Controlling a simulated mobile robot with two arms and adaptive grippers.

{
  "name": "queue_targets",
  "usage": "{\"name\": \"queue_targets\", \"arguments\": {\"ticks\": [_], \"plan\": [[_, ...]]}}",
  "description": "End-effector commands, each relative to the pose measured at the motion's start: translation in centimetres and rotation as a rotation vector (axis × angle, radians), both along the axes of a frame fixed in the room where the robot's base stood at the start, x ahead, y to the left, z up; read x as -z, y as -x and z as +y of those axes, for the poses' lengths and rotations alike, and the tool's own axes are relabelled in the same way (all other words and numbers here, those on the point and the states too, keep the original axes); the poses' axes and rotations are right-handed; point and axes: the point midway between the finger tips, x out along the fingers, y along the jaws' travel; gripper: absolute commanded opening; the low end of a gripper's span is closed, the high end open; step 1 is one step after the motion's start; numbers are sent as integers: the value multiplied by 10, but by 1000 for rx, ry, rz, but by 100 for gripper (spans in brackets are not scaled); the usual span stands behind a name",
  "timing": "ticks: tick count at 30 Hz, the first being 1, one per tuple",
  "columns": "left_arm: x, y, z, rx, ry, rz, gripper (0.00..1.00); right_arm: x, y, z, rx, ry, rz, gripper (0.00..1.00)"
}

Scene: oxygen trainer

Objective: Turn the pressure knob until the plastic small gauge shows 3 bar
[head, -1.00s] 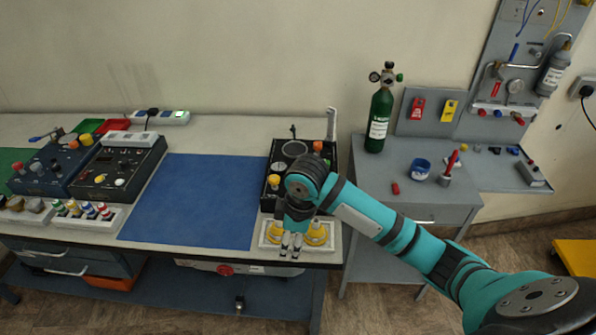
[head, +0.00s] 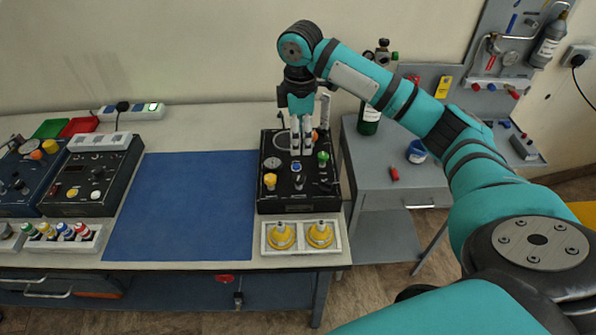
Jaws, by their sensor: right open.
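The black trainer box (head: 286,203) stands near the right end of the workbench, with several knobs and dials on top. A small round pale gauge (head: 272,163) is at its left; its reading is too small to make out. A yellow knob (head: 270,181) is in front of that gauge, a blue knob (head: 296,167) near the middle and a green knob (head: 323,157) at the right. I cannot tell which is the pressure knob. My left gripper is not in view.
A white tray (head: 264,251) with two yellow domed parts sits in front of the box. A blue mat (head: 185,205) lies clear to the left.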

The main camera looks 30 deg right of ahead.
Motion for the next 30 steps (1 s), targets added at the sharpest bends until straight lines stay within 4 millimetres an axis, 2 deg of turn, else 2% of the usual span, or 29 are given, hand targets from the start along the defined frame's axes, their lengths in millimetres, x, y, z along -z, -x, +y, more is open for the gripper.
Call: {"name": "queue_targets", "arguments": {"ticks": [3, 7, 15, 21, 30], "plan": [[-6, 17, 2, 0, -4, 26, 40, 26, 1, 0, 0, 1, 6, 58], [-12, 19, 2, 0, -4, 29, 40, 55, 1, 0, 0, 2, 5, 58], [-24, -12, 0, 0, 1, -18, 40, 109, 1, 0, 0, 2, 3, 58], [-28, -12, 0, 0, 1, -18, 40, 133, 0, 0, 0, 1, 2, 58], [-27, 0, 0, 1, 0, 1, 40, 139, -1, 0, 0, 2, -1, 58]]}}
